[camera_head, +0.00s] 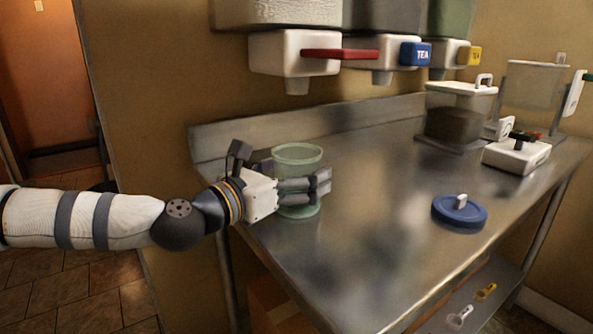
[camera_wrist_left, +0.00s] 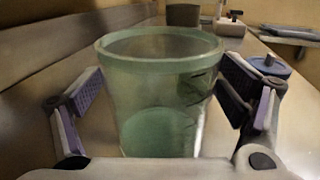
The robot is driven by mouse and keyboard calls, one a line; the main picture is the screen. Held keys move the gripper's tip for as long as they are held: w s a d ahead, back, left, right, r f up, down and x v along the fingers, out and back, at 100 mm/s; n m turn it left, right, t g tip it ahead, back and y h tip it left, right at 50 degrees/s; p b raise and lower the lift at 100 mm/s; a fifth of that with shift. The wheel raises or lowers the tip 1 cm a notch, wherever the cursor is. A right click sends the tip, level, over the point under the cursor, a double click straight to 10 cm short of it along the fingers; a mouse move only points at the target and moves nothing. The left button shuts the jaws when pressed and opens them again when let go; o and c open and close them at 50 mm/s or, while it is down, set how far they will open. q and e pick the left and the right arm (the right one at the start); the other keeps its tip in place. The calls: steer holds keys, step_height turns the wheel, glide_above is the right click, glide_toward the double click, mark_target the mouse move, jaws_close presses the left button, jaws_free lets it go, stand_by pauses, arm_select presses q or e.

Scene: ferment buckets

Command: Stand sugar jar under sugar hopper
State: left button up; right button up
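The sugar jar, an empty-looking clear green jar (camera_head: 297,153), stands upright on the left end of the steel table. It fills the middle of the left wrist view (camera_wrist_left: 160,100). My left gripper (camera_head: 322,182) is around it, with one finger on each side. In the left wrist view narrow gaps show between the finger pads (camera_wrist_left: 162,88) and the jar wall, so the gripper looks open. The white hopper (camera_head: 280,52) with a red lever (camera_head: 340,54) hangs on the wall, its spout above the jar in the picture; exact alignment cannot be told. My right gripper is out of view.
A blue lid (camera_head: 459,212) lies on the steel table (camera_head: 370,250) to the right. Hoppers with a blue TEA tag (camera_head: 415,53) and a yellow tag (camera_head: 469,56) hang further right. A dark-filled container (camera_head: 455,115) and white scale (camera_head: 517,155) stand behind. The table's middle is clear.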

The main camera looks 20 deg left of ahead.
arm_select(q)
steer(key=shift+s+r, duration=0.1)
steer(key=shift+r, duration=0.35)
steer(key=v, duration=1.2)
steer(key=shift+f, duration=0.25)
